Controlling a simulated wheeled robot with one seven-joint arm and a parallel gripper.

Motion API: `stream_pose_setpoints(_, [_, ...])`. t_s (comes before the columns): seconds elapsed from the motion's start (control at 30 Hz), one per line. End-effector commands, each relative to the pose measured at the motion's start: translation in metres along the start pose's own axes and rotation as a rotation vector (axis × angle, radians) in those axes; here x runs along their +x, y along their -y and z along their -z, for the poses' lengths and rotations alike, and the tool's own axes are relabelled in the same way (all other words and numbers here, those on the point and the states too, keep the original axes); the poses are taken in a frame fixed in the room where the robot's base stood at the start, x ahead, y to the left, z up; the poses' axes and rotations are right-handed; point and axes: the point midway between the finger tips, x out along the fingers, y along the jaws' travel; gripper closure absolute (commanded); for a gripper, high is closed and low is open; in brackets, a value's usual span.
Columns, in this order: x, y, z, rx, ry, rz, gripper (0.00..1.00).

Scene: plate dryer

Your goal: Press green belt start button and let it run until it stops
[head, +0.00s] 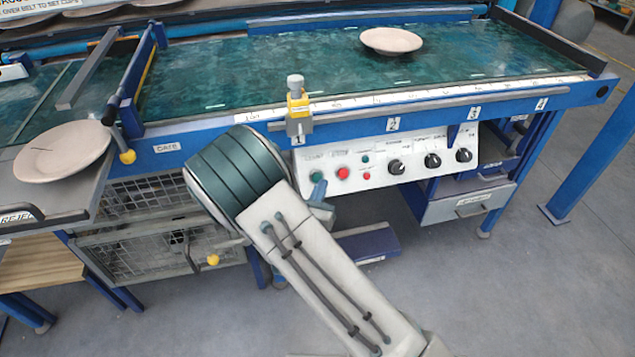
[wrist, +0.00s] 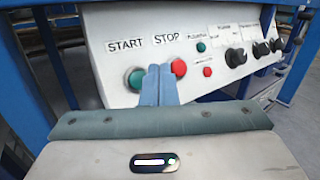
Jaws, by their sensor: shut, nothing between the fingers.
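The green start button (head: 316,176) sits at the left end of the white control panel, under a START label in the wrist view (wrist: 135,79). The red stop button (head: 343,173) is just right of it; it also shows in the wrist view (wrist: 179,67). My gripper (wrist: 160,70) is shut and empty, with its fingertips in front of the panel between the two buttons. I cannot tell whether the tips touch the panel. The green belt (head: 270,65) carries one plate (head: 391,41) towards its right part.
Small buttons and several black knobs (head: 397,167) line the panel to the right. A plate (head: 62,152) lies on the left tray. A gate with a yellow knob (head: 127,156) stands across the belt's left. A stop post (head: 297,100) is clamped on the front rail.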

Motion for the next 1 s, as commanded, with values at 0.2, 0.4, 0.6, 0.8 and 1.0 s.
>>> stream_pose_setpoints(0.2, [0.016,-0.011,0.012,0.001,0.001,0.002,1.00])
stream_pose_setpoints(0.4, [0.021,-0.015,0.015,0.000,-0.001,0.002,1.00])
stream_pose_setpoints(0.6, [0.021,-0.015,0.015,0.000,0.000,0.001,1.00])
stream_pose_setpoints(0.8, [0.021,-0.015,0.015,0.000,0.000,0.001,1.00])
stream_pose_setpoints(1.0, [0.021,-0.015,0.015,0.000,0.000,0.001,1.00])
